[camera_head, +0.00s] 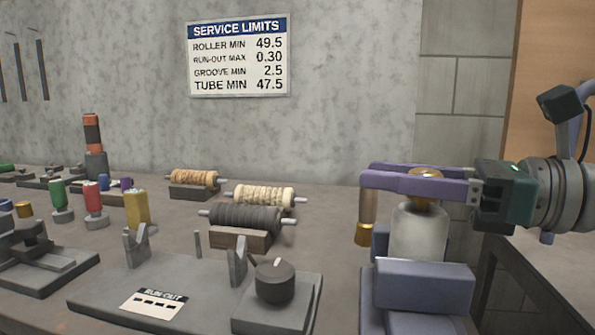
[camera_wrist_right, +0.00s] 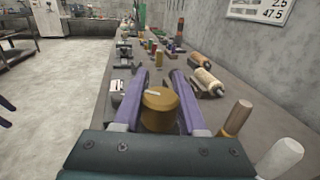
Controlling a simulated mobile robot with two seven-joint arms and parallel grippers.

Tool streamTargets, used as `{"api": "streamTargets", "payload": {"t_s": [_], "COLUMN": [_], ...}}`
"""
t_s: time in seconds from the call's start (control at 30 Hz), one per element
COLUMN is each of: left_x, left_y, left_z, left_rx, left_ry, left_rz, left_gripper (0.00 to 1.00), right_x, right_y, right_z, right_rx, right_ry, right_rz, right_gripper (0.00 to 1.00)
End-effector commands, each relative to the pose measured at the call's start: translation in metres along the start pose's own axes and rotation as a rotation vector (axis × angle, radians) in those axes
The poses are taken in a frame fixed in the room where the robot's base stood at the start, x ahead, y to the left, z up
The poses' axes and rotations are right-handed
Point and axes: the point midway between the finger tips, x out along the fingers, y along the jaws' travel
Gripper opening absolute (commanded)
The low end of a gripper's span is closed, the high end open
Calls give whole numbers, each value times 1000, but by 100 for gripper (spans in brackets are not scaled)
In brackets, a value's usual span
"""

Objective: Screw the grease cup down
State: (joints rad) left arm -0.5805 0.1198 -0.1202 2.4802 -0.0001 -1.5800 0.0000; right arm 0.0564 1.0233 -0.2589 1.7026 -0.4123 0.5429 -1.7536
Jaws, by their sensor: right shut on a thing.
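The brass grease cup (camera_head: 427,203) sits on top of a pale grey cylinder (camera_head: 418,236) in the head view. In the right wrist view the cup (camera_wrist_right: 161,108) shows as a round brass cap between the two purple fingers. My right gripper (camera_head: 369,175) reaches in level from the right and is shut on the cup, with its fingers on either side and their tips extending past it. The fingers hide part of the cup, and its thread is not visible.
Blue-grey blocks (camera_head: 423,287) surround the cylinder's base. A wooden handle with a brass end (camera_head: 367,217) stands close by the fingertips. A run-out fixture (camera_head: 190,290) with a dark knob (camera_head: 273,281) and several rollers (camera_head: 246,218) occupy the bench to the left.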

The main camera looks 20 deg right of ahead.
Motion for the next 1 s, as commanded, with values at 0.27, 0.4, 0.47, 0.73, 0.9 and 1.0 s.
{"api": "streamTargets", "payload": {"t_s": [0.27, 0.4, 0.47, 0.73, 0.9, 1.0], "left_x": [-1, -5, -8, -28, -42, -48], "left_y": [-1, -2, -2, -2, -1, -1], "left_z": [0, -1, -2, -9, -13, -16], "left_rx": [5, 5, 5, 3, -2, -4], "left_ry": [-1, -1, -1, -1, 0, 1], "left_rz": [-4, -4, -4, -2, 1, 3], "left_gripper": [81, 81, 81, 81, 81, 81], "right_x": [0, 0, 0, -1, -2, -4], "right_y": [0, 0, -1, -6, -11, -14], "right_z": [0, 1, 2, 4, 4, 5], "right_rx": [1, 2, 2, 6, 7, 6], "right_ry": [0, 0, -1, -2, -3, -4], "right_rz": [-6, -35, -58, -244, -405, -499], "right_gripper": [0, 0, 0, 0, 0, 0]}}
